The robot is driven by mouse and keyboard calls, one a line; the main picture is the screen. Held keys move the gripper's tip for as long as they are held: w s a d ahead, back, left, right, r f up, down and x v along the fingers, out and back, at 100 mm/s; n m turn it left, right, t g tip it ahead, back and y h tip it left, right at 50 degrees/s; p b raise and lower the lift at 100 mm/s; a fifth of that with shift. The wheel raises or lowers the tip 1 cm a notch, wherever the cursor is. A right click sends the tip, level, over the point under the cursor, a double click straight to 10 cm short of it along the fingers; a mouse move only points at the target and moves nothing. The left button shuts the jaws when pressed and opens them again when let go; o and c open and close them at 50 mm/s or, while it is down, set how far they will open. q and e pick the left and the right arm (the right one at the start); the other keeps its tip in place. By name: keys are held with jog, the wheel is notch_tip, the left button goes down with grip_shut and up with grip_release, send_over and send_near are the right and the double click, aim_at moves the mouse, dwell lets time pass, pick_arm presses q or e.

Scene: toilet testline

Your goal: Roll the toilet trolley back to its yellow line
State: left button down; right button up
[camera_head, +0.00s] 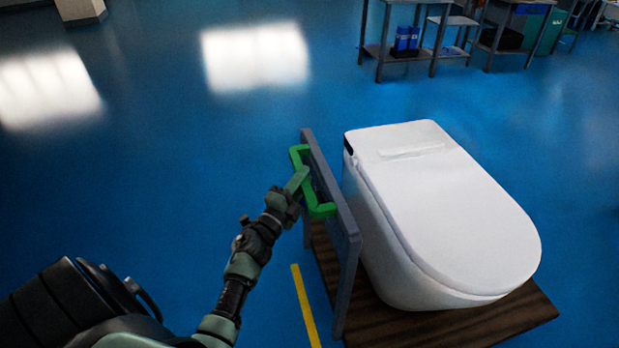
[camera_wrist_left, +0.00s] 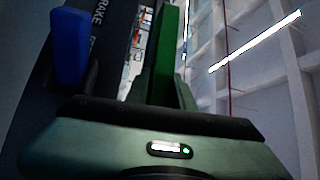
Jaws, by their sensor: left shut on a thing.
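The toilet trolley has a dark wooden deck (camera_head: 470,322) and a grey upright frame (camera_head: 347,262) on its left side. A white toilet (camera_head: 440,210) with a closed lid stands on the deck. A green handle (camera_head: 322,210) is fixed to the frame. My left gripper (camera_head: 300,181) is shut on the green handle, which also shows as a green bar in the left wrist view (camera_wrist_left: 168,55). A yellow line (camera_head: 305,305) lies on the floor just left of the trolley, apart from the frame. Its lower end runs out of the picture. My right gripper is not in view.
The blue floor (camera_head: 180,180) is clear to the left of and behind the trolley. Grey work tables (camera_head: 408,48) with blue boxes stand at the back right. A pale pillar base (camera_head: 80,10) is at the back left. A blue lever (camera_wrist_left: 69,46) shows in the left wrist view.

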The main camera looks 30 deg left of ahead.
pick_arm(q)
jog(key=c, duration=1.3)
grip_release()
jog(key=shift+s+a+f, duration=0.1)
jog(key=shift+a+f, duration=0.05)
jog(key=shift+a, duration=0.15)
jog(key=shift+o, duration=0.5)
jog(key=shift+d, duration=0.1)
jog(key=shift+s+d, duration=0.1)
jog(key=shift+s, duration=0.15)
jog(key=s, duration=0.7)
jog(key=shift+s+d+f+b, duration=0.15)
jog(key=shift+d+f+b, duration=0.05)
jog(key=shift+f+b, duration=0.25)
